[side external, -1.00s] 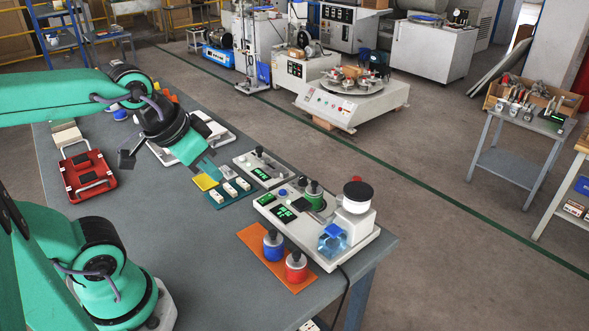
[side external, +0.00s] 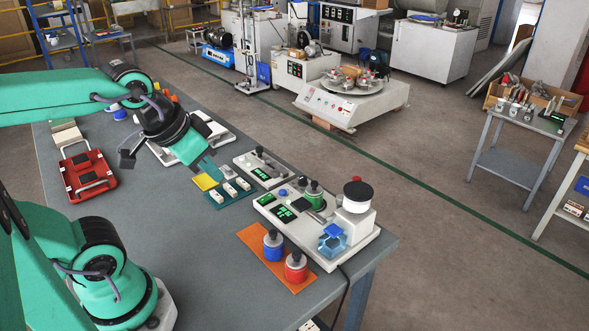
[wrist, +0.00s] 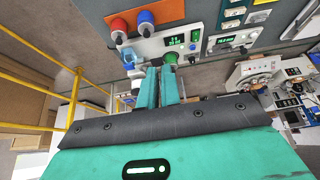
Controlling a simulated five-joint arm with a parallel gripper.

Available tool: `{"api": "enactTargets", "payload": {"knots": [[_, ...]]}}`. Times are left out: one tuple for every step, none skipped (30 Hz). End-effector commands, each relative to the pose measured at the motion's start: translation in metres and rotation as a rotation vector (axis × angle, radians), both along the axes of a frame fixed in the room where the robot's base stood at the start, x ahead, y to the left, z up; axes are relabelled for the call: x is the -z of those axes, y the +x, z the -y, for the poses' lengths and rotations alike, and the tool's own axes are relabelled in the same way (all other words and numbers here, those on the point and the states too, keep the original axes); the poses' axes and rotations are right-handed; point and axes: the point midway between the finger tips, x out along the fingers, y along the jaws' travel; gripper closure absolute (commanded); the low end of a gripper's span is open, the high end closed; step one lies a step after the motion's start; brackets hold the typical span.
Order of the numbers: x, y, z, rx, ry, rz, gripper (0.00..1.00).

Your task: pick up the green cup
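The green cup (side external: 314,200) has a dark top and stands upright on the white tester (side external: 280,212) with green displays. In the wrist view, the green cup (wrist: 169,57) shows just beyond my fingertips, partly covered by them. My gripper (side external: 207,166) hangs above the table, to the left of the cup and apart from it in the side view. In the wrist view, my gripper (wrist: 160,72) has its two teal fingers close together with a narrow gap between them. I see nothing held. How far the fingers are open is unclear.
A blue bottle (side external: 273,244) and a red bottle (side external: 295,266) stand on an orange mat (side external: 252,236) in front of the tester. A light-blue part (side external: 332,240) and a black-topped post (side external: 357,196) are at its right end. A red case (side external: 88,172) lies left.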

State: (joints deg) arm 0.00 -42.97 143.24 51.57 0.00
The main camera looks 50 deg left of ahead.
Motion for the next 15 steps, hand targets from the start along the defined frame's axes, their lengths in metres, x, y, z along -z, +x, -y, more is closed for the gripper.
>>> {"api": "enactTargets", "payload": {"knots": [[0.0, 0.0, 0.0, 0.0, 0.0, 0.0, 0.84], [0.0, 0.0, 0.0, 0.0, 0.0, 0.0, 0.78], [0.0, 0.0, 0.0, 0.0, 0.0, 0.0, 0.71], [0.0, 0.0, 0.0, 0.0, 0.0, 0.0, 0.65], [0.0, 0.0, 0.0, 0.0, 0.0, 0.0, 0.59], [0.0, 0.0, 0.0, 0.0, 0.0, 0.0, 0.51], [0.0, 0.0, 0.0, 0.0, 0.0, 0.0, 0.45], [0.0, 0.0, 0.0, 0.0, 0.0, 0.0, 0.39], [0.0, 0.0, 0.0, 0.0, 0.0, 0.0, 0.32], [0.0, 0.0, 0.0, 0.0, 0.0, 0.0, 0.32], [0.0, 0.0, 0.0, 0.0, 0.0, 0.0, 0.32], [0.0, 0.0, 0.0, 0.0, 0.0, 0.0, 0.32], [0.0, 0.0, 0.0, 0.0, 0.0, 0.0, 0.32], [0.0, 0.0, 0.0, 0.0, 0.0, 0.0, 0.32], [0.0, 0.0, 0.0, 0.0, 0.0, 0.0, 0.32]]}}
